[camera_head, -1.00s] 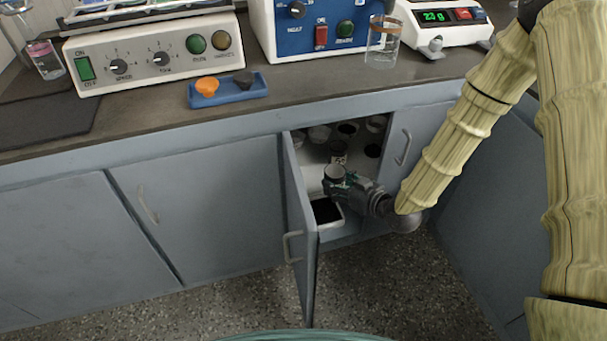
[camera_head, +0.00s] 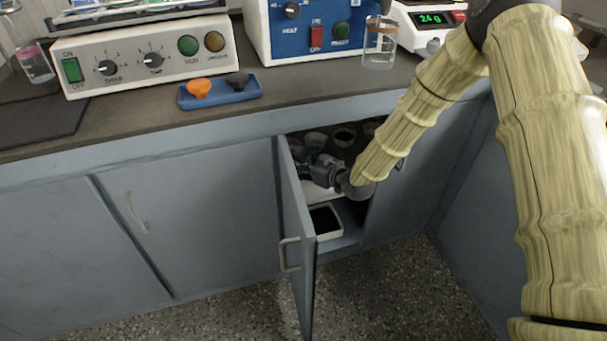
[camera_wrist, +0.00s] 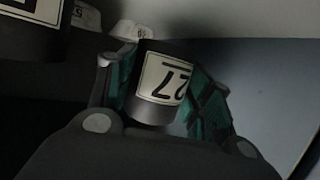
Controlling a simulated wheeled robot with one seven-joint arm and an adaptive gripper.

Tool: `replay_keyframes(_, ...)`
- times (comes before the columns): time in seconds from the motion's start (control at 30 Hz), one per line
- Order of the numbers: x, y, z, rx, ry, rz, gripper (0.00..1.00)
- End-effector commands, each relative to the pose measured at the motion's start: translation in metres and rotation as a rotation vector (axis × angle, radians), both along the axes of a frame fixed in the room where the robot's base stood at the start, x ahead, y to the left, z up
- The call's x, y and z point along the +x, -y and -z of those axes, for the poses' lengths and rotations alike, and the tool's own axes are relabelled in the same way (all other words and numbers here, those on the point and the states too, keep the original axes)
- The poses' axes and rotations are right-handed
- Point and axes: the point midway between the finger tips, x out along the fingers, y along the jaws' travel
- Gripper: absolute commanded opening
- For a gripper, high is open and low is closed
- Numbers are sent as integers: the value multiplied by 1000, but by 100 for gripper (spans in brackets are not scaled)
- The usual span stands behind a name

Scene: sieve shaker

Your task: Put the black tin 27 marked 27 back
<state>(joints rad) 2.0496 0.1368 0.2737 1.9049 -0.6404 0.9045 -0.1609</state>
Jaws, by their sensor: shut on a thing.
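The black tin 27 (camera_wrist: 150,108) has a white label with "27" on it, and in the wrist view it sits tilted between the two green-padded fingers. My gripper (camera_wrist: 165,95) is shut on it. In the head view my gripper (camera_head: 308,168) is inside the open cupboard, at the level of its upper shelf and close to the open door. The held tin is hard to make out there in the shadow.
Several other tins stand on the shelf, one (camera_head: 345,135) behind my gripper; a labelled dark tin (camera_wrist: 30,40) is close at left in the wrist view. The cupboard door (camera_head: 296,225) stands open at left. A white-rimmed box (camera_head: 333,237) sits below.

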Motion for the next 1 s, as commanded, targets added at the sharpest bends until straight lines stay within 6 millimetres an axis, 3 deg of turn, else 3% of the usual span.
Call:
replay_keyframes(0.17, 7, -5, 3, 1, 0, 1, 17)
replay_keyframes(0.47, 7, -4, 35, 0, -1, 0, 17)
replay_keyframes(0.87, 7, -4, 38, 1, -1, 0, 17)
replay_keyframes(0.9, 7, -4, 38, 1, -1, 0, 54)
replay_keyframes(1.0, 7, -4, 38, 1, -1, 0, 72)
